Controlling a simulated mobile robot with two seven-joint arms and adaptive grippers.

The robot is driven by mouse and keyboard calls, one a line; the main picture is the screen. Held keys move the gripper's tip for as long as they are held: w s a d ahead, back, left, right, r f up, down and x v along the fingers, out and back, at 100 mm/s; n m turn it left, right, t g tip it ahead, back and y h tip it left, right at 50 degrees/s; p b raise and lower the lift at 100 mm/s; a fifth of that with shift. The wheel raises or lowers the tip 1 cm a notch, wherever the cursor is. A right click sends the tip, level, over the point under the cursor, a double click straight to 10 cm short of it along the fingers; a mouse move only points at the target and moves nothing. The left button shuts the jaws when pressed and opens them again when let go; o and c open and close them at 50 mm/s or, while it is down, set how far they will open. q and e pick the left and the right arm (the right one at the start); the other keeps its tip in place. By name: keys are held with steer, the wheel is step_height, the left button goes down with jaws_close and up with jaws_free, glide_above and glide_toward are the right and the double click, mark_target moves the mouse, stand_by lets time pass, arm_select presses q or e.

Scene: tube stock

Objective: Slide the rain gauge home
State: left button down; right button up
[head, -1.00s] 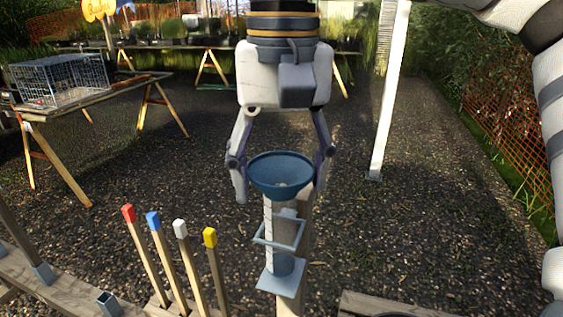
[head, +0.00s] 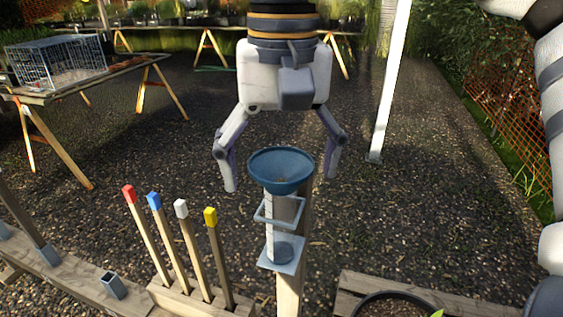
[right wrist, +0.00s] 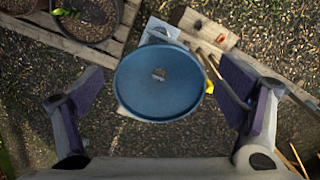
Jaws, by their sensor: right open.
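The rain gauge has a wide blue funnel (head: 281,172) on a pale, marked tube (head: 270,232). It stands upright in a grey-blue bracket on a wooden post (head: 289,292). The tube passes through the bracket's upper ring (head: 262,216), and its lower end is at the bracket's bottom plate (head: 270,265). In the right wrist view the funnel (right wrist: 158,85) is seen from above. My right gripper (head: 281,184) is open, with one finger on each side of the funnel and a gap on both sides. My left gripper is not in view.
Several colour-tipped stakes (head: 187,245) stand left of the post. A wire cage (head: 60,62) sits on a trestle table (head: 100,85) at the back left. A white pole (head: 391,80) stands at the right. A plant pot (head: 390,306) is at the front right.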

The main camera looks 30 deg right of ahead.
steer(key=shift+r, duration=0.1)
step_height(320, 180, up, 12)
stand_by(0.6)
